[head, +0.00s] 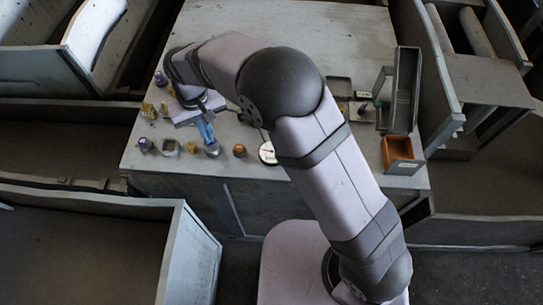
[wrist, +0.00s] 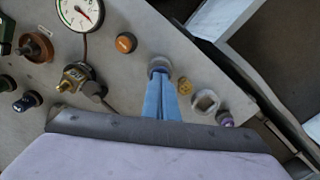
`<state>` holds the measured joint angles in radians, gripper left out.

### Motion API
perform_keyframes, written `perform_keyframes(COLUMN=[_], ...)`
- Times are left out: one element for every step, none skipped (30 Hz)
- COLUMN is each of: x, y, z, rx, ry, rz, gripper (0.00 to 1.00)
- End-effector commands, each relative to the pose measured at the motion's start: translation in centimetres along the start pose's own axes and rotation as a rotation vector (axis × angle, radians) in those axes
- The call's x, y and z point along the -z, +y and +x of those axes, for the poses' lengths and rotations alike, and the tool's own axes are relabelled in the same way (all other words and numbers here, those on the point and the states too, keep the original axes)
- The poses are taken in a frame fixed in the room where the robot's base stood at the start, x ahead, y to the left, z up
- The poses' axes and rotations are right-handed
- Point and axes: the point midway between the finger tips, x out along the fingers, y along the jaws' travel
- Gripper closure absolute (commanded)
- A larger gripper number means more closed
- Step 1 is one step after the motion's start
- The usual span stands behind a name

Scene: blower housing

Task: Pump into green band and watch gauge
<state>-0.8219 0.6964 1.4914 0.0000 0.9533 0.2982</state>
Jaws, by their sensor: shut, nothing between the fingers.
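An orange knob (wrist: 125,42), a yellow piece (wrist: 185,87), a grey nut-like ring (wrist: 205,102) and a purple-topped knob (wrist: 225,118) line the bench's front edge. A brown wheel (wrist: 36,47) lies left. An orange bin (head: 400,154) stands at the bench's right.

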Motion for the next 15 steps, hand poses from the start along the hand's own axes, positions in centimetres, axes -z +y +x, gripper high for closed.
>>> perform_keyframes(x=[0.0,0.0,0.0,0.0,0.0,0.0,0.0,0.0,0.0,0.0,0.0,0.0,0.0,0.0,-0.1], y=[0.0,0.0,0.0,0.0,0.0,0.0,0.0,0.0,0.0,0.0,0.0,0.0,0.0,0.0,0.0], z=[0.3,0.4,0.5,0.6,0.8,0.9,1.0,1.1,1.3,1.4,1.5,1.3,1.3,1.3,1.4], rx=[0.0,0.0,0.0,0.0,0.0,0.0,0.0,0.0,0.0,0.0,0.0,0.0,0.0,0.0,0.0], ry=[-0.001,-0.001,-0.001,-0.001,-0.001,-0.001,-0.001,-0.001,-0.001,-0.001,-0.001,-0.001,-0.001,-0.001,-0.002], rz=[0.0,0.0,0.0,0.0,0.0,0.0,0.0,0.0,0.0,0.0,0.0,0.0,0.0,0.0,0.0], gripper=[1.0,1.0,1.0,1.0,1.0,1.0,1.0,1.0,1.0,1.0,1.0,1.0,1.0,1.0,1.0])
